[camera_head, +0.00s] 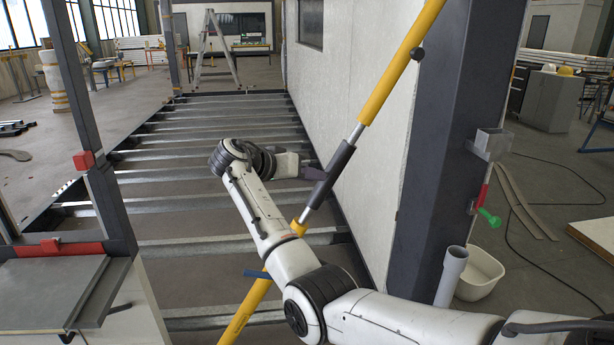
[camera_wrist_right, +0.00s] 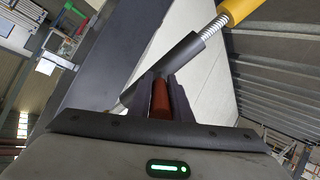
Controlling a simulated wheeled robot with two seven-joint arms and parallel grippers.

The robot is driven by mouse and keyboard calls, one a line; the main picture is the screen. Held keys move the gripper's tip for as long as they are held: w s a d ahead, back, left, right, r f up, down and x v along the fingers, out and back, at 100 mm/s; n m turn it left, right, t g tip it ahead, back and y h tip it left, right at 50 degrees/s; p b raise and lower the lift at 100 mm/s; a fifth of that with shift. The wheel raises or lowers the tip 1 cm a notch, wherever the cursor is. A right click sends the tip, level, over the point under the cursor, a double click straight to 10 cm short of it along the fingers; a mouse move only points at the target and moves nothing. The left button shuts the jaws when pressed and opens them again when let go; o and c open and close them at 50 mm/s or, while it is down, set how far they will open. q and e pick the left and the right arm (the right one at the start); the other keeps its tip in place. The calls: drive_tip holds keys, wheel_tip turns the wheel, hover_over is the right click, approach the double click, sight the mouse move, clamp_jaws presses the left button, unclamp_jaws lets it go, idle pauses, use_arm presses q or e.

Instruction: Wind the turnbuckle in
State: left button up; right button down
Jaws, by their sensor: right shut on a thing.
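The turnbuckle is a slanted brace with a dark sleeve (camera_head: 331,175), a bright threaded rod (camera_head: 356,133) and a yellow upper tube (camera_head: 402,62). Its yellow lower tube (camera_head: 245,312) passes behind my right arm. My right gripper (camera_head: 312,174) reaches the sleeve from the left. In the right wrist view, the gripper's dark fingers (camera_wrist_right: 160,98) are shut on a red-brown round piece (camera_wrist_right: 160,99) at the sleeve (camera_wrist_right: 168,66). How that piece joins the sleeve is hidden. The thread (camera_wrist_right: 212,26) shows above it. My left gripper is out of view.
A white wall panel (camera_head: 352,75) and dark steel post (camera_head: 440,130) stand close right of the brace. Steel floor joists (camera_head: 215,130) spread behind my arm. A stepladder (camera_head: 217,50) stands far back.

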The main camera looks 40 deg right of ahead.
drive_tip(key=shift+d, duration=0.1)
drive_tip(key=c, duration=1.6)
unclamp_jaws()
drive_tip(key=shift+c, duration=0.2)
drive_tip(key=shift+a+r, duration=0.15)
drive_tip(key=shift+a, duration=0.2)
drive_tip(key=b+v, duration=0.1)
drive_tip(key=v, duration=0.8)
drive_tip(key=shift+a+r+b, duration=0.2)
drive_tip(key=shift+b, duration=0.1)
